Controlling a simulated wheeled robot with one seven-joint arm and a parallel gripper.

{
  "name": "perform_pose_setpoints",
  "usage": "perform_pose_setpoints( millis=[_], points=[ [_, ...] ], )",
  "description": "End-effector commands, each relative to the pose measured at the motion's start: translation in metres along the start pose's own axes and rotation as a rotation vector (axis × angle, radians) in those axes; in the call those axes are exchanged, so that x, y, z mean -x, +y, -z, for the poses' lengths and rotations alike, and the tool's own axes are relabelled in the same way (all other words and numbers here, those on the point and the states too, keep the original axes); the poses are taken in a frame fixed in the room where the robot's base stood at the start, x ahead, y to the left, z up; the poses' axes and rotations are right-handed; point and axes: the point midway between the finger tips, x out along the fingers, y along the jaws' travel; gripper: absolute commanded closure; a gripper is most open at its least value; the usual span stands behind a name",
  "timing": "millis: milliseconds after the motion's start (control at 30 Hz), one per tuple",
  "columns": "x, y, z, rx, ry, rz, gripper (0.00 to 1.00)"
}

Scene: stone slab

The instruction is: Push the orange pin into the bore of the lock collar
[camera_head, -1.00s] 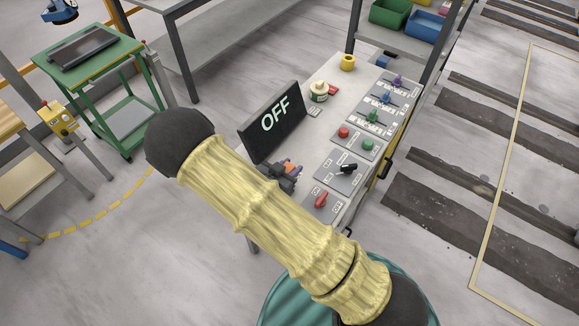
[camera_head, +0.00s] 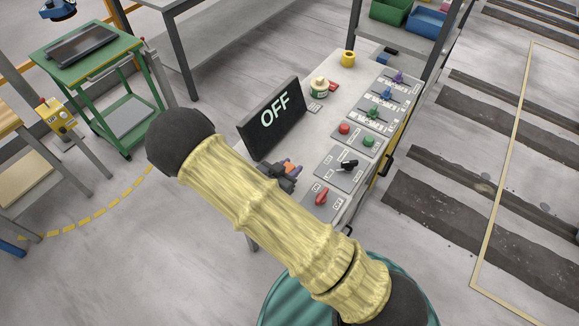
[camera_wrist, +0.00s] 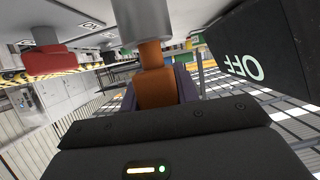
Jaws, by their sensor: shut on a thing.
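My gripper (camera_wrist: 158,92) is shut on the orange pin (camera_wrist: 155,78), whose orange body shows between the blue-purple fingers in the wrist view. A wide grey cylinder (camera_wrist: 142,22) lines up with the pin's far end and runs out of the top of the picture. I cannot tell whether this cylinder is the lock collar or whether the pin has entered a bore. In the head view my gripper (camera_head: 284,173) is small, over the console's left side beside the OFF display, with a bit of orange (camera_head: 293,168) at its tip. My arm hides part of the area.
The black OFF display (camera_head: 272,118) stands close behind my gripper. The console (camera_head: 341,97) carries a red lever (camera_head: 321,196), a black knob (camera_head: 348,165), red and green buttons, sliders, a green-and-cream jar (camera_head: 319,88) and a yellow ring-like piece (camera_head: 348,58). Open floor lies to the right.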

Motion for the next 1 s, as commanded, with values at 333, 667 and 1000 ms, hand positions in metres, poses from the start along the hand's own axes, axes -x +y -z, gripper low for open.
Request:
perform_pose_setpoints(
  millis=[333, 667, 1000],
  points=[
    [-0.003, 0.000, -0.007, -0.001, 0.001, 0.000, 0.98],
    [-0.006, 0.000, -0.013, -0.001, 0.001, 0.000, 0.98],
    [-0.008, 0.000, -0.019, 0.000, 0.001, 0.000, 0.98]
  ],
)
